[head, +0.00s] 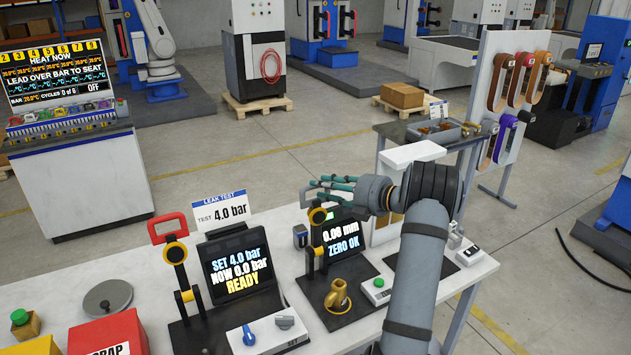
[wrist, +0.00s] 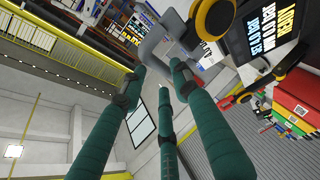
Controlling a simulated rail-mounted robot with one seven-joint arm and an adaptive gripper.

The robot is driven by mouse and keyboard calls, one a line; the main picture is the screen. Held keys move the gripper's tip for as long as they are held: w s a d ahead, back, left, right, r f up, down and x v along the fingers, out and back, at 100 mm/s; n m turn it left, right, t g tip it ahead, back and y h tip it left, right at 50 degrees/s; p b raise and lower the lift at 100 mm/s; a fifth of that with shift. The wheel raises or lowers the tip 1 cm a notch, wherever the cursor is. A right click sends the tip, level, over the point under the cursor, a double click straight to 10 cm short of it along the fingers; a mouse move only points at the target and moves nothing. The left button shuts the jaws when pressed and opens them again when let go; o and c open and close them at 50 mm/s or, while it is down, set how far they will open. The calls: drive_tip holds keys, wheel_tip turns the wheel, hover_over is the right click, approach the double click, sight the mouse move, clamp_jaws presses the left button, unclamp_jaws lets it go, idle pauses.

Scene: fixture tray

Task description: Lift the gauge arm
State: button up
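The gauge arm (head: 315,218) stands upright on the gauge fixture, with a yellow ring and a grey looped handle at its top. Its grey handle (wrist: 152,45) and yellow-and-black ring (wrist: 213,18) also show in the wrist view. My gripper (head: 326,187) reaches in from the right at handle height. In the wrist view its three green fingers (wrist: 160,76) are apart, with the handle just at the tips. I cannot tell whether any finger touches it. The gauge display (head: 342,237) reads 0.00 mm, ZERO OK. A brass fitting (head: 338,296) sits on the fixture's black base.
Left of the gauge stands a leak-test fixture with a red-handled lever (head: 168,228) and display (head: 235,266). A box with a green button (head: 378,288) is right of the gauge. A red scrap bin (head: 108,333) and round grey lid (head: 107,297) are at the left.

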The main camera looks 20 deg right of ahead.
drive_tip(key=shift+p+x, duration=0.55)
drive_tip(key=shift+x, duration=1.55)
clamp_jaws()
